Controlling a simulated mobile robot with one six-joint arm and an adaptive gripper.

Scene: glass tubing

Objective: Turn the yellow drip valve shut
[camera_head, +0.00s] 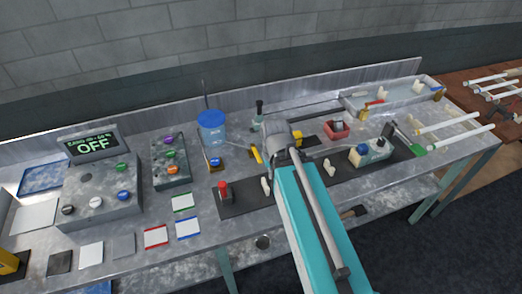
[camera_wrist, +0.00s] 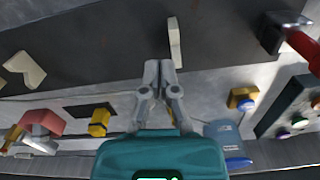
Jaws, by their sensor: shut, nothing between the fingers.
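Several yellow parts are in view, and I cannot tell for sure which is the drip valve. A yellow lever-like piece (camera_head: 256,153) lies just left of my arm's end in the head view. A yellow block (camera_head: 298,140) on a dark base is just right of it; it also shows in the wrist view (camera_wrist: 99,122), left of my gripper. My gripper (camera_wrist: 159,66) is shut and empty, its fingertips close together over the bench near the dark mat. It touches none of the yellow parts that I can make out. In the head view my arm hides the fingertips.
A blue tub (camera_head: 211,132) stands at the back, with a small yellow-and-blue part (camera_head: 214,161) in front. A red bin (camera_head: 337,130) and a long tray (camera_head: 405,97) are to the right.

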